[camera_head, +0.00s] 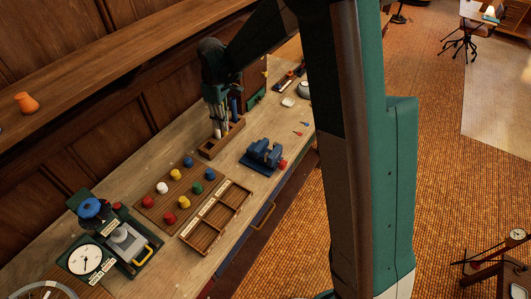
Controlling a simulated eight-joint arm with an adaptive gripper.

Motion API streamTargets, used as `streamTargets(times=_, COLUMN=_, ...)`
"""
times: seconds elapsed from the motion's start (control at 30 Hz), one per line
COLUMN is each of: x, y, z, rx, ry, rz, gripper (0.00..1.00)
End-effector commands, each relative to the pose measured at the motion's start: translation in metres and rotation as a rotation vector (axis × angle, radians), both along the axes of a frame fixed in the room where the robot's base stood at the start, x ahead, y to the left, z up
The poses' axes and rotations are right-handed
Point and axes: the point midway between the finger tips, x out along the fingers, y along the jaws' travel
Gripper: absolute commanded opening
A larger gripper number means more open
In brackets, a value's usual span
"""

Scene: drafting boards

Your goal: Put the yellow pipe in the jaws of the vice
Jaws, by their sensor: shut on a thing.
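A blue vice (264,156) stands on the workbench near its front edge. A wooden rack (210,151) sits left of the vice, with a blue pipe (234,110) and pale, whitish upright shapes in it. My gripper (215,103) points down over the rack, left of and behind the vice. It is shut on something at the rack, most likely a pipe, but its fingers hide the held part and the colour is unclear. I cannot make out the yellow pipe for certain.
A board with several coloured knobs (171,198) and a divided wooden tray (239,196) lie left of the vice. A scale with a dial (86,260) stands at the lower left. Small tools lie beyond the vice. Bare bench separates rack and vice.

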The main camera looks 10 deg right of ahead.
Motion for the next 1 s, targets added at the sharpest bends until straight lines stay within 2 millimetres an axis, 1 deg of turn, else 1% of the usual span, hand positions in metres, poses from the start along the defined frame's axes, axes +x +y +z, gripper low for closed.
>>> streamTargets(times=0.03, x=-0.006, y=-0.015, z=0.005, rx=0.0, ry=0.0, rz=-0.028, gripper=0.03)
streamTargets(times=0.2, x=-0.028, y=-0.059, z=0.017, rx=0.0, ry=0.0, rz=-0.122, gripper=0.03)
streamTargets(times=0.4, x=-0.057, y=-0.107, z=0.029, rx=0.0, ry=0.0, rz=-0.23, gripper=0.03)
streamTargets(times=0.5, x=-0.071, y=-0.126, z=0.034, rx=0.0, ry=0.0, rz=-0.277, gripper=0.03)
streamTargets(times=0.6, x=-0.082, y=-0.142, z=0.037, rx=0.0, ry=0.0, rz=-0.317, gripper=0.03)
streamTargets(times=0.7, x=-0.09, y=-0.152, z=0.04, rx=0.0, ry=0.0, rz=-0.343, gripper=0.03)
streamTargets(times=0.83, x=-0.096, y=-0.159, z=0.041, rx=0.0, ry=0.0, rz=-0.363, gripper=0.03)
streamTargets(times=1.0, x=-0.098, y=-0.161, z=0.042, rx=0.0, ry=0.0, rz=-0.369, gripper=0.03)
